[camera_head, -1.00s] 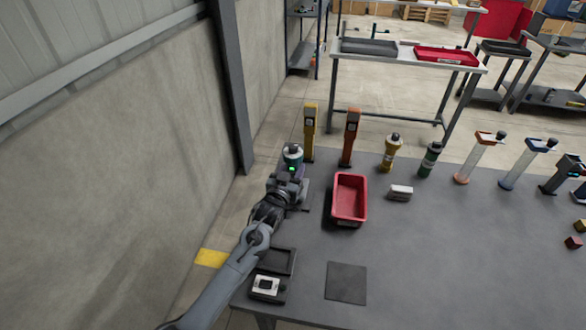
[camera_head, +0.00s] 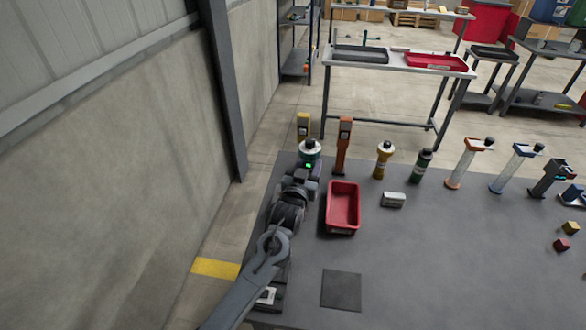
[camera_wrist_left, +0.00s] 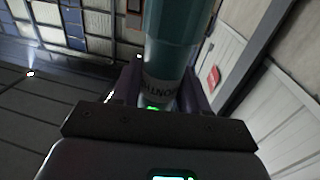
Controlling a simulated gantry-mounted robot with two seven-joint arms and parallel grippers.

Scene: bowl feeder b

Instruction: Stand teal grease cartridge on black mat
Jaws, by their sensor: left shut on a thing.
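The teal grease cartridge (camera_head: 309,155), with a dark cap and a pale band, is upright or nearly so in my left gripper (camera_head: 306,171) at the far left of the table. In the left wrist view, the teal cartridge (camera_wrist_left: 180,45) rises between the two fingers of my left gripper (camera_wrist_left: 158,92), which are shut on it. Its lower end is hidden by the gripper. The black mat (camera_head: 341,290) is a bare flat square near the front of the table, below and right of my left gripper. My right gripper is not in view.
A red bin (camera_head: 343,226) stands just right of my left arm. A yellow post (camera_head: 303,124) and an orange post (camera_head: 342,148) stand close behind the cartridge. Yellow (camera_head: 383,160) and green (camera_head: 421,167) cartridges stand farther right. The table around the mat's right side is clear.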

